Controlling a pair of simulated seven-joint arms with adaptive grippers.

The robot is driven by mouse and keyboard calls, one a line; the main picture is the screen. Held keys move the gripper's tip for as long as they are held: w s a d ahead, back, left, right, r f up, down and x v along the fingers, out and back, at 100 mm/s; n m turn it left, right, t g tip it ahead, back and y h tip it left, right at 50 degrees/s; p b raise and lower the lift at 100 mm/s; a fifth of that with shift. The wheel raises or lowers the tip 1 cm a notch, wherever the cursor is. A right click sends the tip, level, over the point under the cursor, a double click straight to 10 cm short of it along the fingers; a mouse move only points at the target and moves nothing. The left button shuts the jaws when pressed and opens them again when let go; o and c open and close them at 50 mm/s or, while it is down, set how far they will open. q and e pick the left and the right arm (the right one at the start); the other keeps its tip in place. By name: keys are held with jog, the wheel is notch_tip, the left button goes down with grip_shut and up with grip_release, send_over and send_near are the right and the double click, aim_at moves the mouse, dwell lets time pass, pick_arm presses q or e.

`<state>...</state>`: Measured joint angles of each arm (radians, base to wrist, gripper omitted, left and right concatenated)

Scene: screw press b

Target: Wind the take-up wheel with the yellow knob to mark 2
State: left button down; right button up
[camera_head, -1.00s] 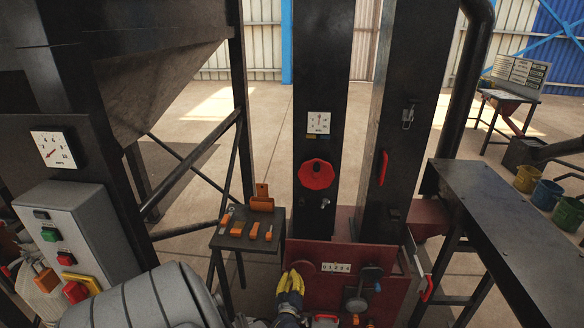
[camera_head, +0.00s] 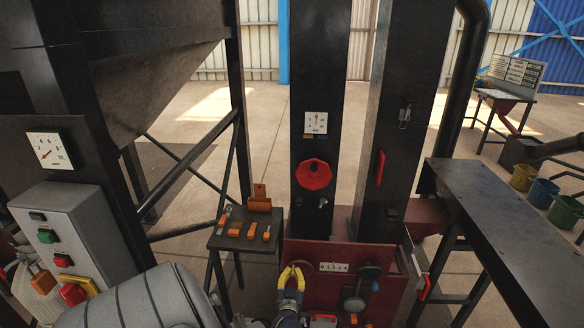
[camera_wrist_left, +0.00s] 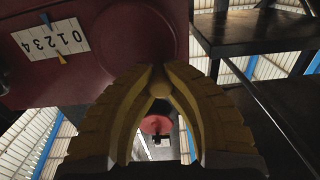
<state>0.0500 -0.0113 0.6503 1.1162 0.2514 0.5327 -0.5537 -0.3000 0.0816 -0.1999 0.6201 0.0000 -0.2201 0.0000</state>
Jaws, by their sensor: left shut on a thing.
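My left gripper (camera_head: 291,271) has yellow fingers and stands at the left part of the dark red press front (camera_head: 315,289). In the left wrist view, its fingertips (camera_wrist_left: 160,78) are shut on a small yellow knob (camera_wrist_left: 160,86). A dark red round wheel (camera_wrist_left: 125,45) shows right behind the fingertips there. The white mark plate (camera_head: 334,267) reads 0 to 4 and appears upside down in the left wrist view (camera_wrist_left: 52,41). A yellow pointer (camera_wrist_left: 63,60) sits at its edge, seemingly between 1 and 2. A blue pointer (camera_wrist_left: 45,18) sits at the opposite edge. My right gripper is not in view.
A dark wheel with a blue knob (camera_head: 376,287) is right of the plate. A red lever (camera_head: 425,287) stands further right. A small stand (camera_head: 245,243) with orange items is left of my gripper. A red handwheel (camera_head: 314,175) is on the column above.

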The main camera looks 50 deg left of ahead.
pick_arm(q)
jog(key=shift+w+d, duration=0.15)
jog(key=shift+d, duration=0.05)
dwell(0.3)
jog(key=c, duration=1.6)
grip_release()
jog(key=o, duration=0.4)
jog(key=shift+a, duration=0.1)
jog(key=v, duration=0.7)
jog(key=shift+s, duration=0.25)
jog(key=shift+c, duration=0.2)
